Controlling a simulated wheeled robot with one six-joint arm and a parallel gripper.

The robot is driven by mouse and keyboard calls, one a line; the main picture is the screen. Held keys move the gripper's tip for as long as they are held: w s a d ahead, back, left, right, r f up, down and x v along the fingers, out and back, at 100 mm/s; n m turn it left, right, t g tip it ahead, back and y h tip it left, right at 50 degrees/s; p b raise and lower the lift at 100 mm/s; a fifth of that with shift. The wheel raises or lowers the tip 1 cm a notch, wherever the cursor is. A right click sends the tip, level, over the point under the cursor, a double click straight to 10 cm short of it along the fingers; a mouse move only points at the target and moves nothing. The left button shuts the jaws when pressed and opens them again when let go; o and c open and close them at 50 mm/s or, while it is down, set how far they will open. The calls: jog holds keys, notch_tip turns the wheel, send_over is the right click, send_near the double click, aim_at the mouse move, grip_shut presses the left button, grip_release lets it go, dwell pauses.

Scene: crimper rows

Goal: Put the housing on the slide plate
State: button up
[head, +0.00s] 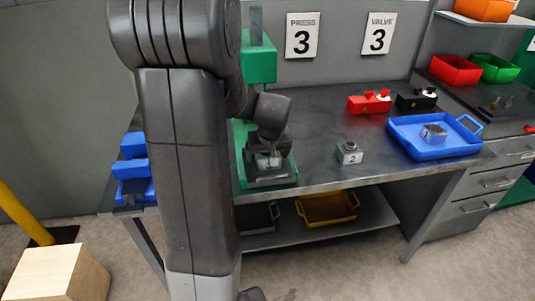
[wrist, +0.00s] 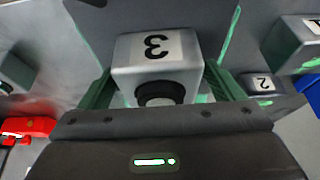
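A grey housing (wrist: 156,80) fills the middle of the wrist view, with a white label 3 and a dark round opening facing me. My gripper (wrist: 158,92) has one green finger on each side of it and appears shut on it. In the head view my gripper (head: 268,154) is low over the green press, and the housing is mostly hidden by it. The dark grey slide plate (head: 272,180) lies on the press's green base just beneath. I cannot tell whether the housing touches the plate.
A grey block labelled 2 (head: 349,153) stands right of the press. A blue tray (head: 440,150) with a grey part (head: 433,132) is further right. Red (head: 369,103) and black (head: 416,99) units stand behind.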

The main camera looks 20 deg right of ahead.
jog(key=shift+r, duration=0.1)
jog(key=shift+s+r, duration=0.1)
jog(key=shift+r, duration=0.45)
jog(key=v, duration=1.1)
jog(key=shift+s+a+f, duration=0.1)
jog(key=shift+s, duration=0.05)
dwell(0.4)
